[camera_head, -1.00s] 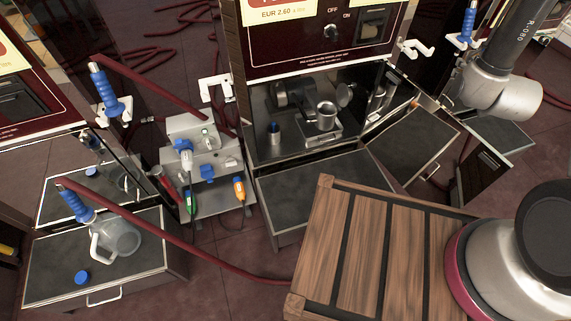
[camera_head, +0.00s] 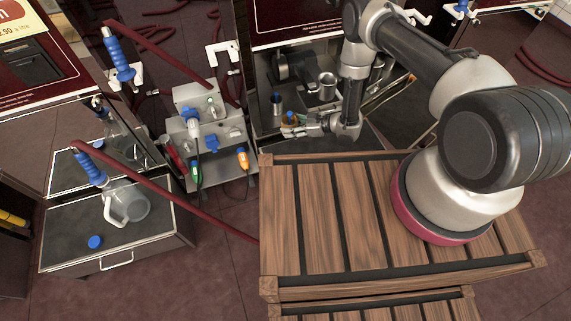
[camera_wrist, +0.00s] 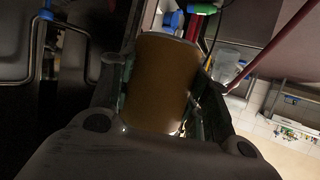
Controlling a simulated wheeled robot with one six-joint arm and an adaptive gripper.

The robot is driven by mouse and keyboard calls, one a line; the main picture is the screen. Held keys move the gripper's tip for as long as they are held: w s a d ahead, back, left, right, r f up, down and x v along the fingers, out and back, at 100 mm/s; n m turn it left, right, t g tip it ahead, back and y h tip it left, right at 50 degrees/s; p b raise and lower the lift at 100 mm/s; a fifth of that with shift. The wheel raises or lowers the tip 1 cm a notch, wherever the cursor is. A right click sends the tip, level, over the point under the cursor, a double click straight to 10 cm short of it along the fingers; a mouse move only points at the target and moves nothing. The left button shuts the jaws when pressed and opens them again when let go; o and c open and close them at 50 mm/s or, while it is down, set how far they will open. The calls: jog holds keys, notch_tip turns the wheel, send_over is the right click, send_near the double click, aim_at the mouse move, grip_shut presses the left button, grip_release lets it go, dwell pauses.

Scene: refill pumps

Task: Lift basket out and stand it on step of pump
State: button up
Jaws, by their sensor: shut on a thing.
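My gripper (camera_head: 294,128) is in the recess of the middle pump, low over its front. In the wrist view its fingers are shut on a brown cylinder (camera_wrist: 160,85), which appears to be the basket. In the head view only a small orange and blue bit shows at the gripper, and I cannot tell if it touches anything below. A metal cup (camera_head: 327,86) stands behind in the recess. A dark cup with blue inside (camera_head: 277,104) stands just behind the gripper. The pump's dark step (camera_head: 368,138) is mostly hidden by my arm and the wooden platform.
A grey box with colored connectors (camera_head: 212,130) stands left of the pump. A red hose (camera_head: 180,190) runs across the left side. The left pump's step (camera_head: 65,240) holds a clear jug (camera_head: 126,205) and a blue cap (camera_head: 95,242). The slatted wooden platform (camera_head: 310,230) is in front.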

jog(key=shift+s+a+f+n+g, duration=0.4)
jog(key=shift+s+f+n+g, duration=0.3)
jog(key=shift+s+f, duration=1.65)
jog(key=shift+s+a+f+n+g, duration=0.55)
jog(key=shift+s+f, duration=1.1)
jog(key=shift+f, duration=1.35)
jog(key=shift+s+a+f+n+g, duration=0.25)
jog(key=shift+s+f+n+g, duration=0.55)
jog(key=shift+s+f, duration=1.55)
jog(key=shift+w+f, duration=0.35)
jog(key=o, duration=1.2)
jog(key=v, duration=1.2)
jog(key=shift+w+f, duration=0.15)
jog(key=shift+f, duration=0.05)
